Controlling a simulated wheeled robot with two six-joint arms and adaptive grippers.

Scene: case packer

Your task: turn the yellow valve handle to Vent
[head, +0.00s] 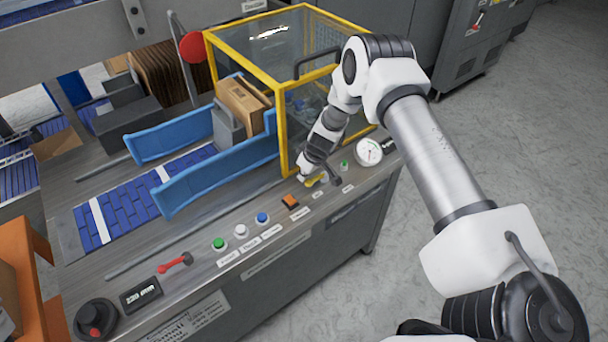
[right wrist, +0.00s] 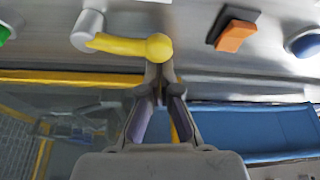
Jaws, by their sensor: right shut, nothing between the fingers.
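The yellow valve handle (head: 314,181) is on the sloped front panel of the machine, partly hidden by my right gripper in the head view. In the right wrist view the handle (right wrist: 118,43) runs from a grey pivot (right wrist: 88,30) to a round yellow knob at its right end, on the side of the orange switch. My right gripper (right wrist: 160,72) is shut and empty, its fingertips right at the knob's lower edge; I cannot tell whether they touch. In the head view the right gripper (head: 306,168) comes down over the handle. The label lettering there is too small to read. My left gripper is out of view.
An orange rocker switch (head: 290,201) and a blue button (head: 263,218) sit left of the handle. A green button (head: 344,165) and a round gauge (head: 369,152) sit right. The yellow-framed clear guard (head: 281,120) and blue rails (head: 218,177) stand behind.

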